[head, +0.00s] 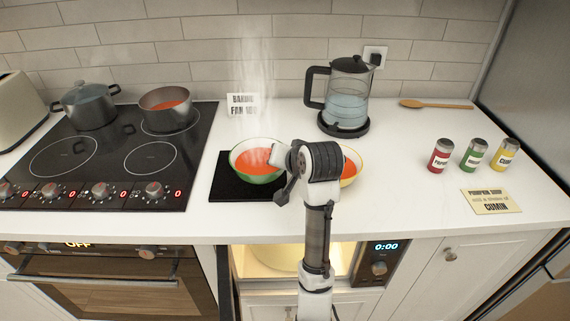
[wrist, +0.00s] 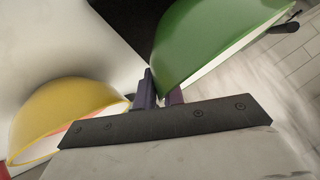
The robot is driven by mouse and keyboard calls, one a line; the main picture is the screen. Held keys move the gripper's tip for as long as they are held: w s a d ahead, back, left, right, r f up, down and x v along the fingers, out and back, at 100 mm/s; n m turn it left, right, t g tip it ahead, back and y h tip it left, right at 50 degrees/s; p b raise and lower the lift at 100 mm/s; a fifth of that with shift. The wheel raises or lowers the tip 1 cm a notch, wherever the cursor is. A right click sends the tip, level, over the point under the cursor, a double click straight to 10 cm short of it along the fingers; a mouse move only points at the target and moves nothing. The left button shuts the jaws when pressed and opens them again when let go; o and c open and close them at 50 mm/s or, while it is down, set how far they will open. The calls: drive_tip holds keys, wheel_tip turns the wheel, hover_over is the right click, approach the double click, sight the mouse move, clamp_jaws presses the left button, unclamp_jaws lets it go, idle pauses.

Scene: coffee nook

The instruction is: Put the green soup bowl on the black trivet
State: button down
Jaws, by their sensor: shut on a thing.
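The green soup bowl (head: 257,174) holds orange soup and steams. In the head view it is over the black trivet (head: 228,190); I cannot tell whether it rests on it or is held just above. In the wrist view the green bowl (wrist: 212,38) is at the top, with its rim between the fingers of my gripper (wrist: 158,92). My gripper is shut on that rim. The trivet also shows in the wrist view (wrist: 122,22) as a dark patch beside the bowl. In the head view my wrist hides the fingertips.
A yellow bowl (head: 349,166) of orange soup stands just right of my wrist, partly hidden; it also shows in the wrist view (wrist: 62,112). A glass kettle (head: 347,100) is behind. The stove (head: 112,155) is left. Three spice tins, including a red one (head: 438,156), stand right.

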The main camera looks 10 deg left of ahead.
drive_tip(key=shift+f, duration=0.5)
drive_tip(key=c, duration=1.9)
unclamp_jaws()
drive_tip(key=shift+f, duration=0.15)
drive_tip(key=shift+c, duration=0.2)
drive_tip(key=o, duration=0.4)
drive_tip(key=shift+o, duration=0.2)
drive_tip(key=p+v, duration=0.3)
drive_tip(key=v, duration=0.9)
drive_tip(key=shift+p, duration=0.35)
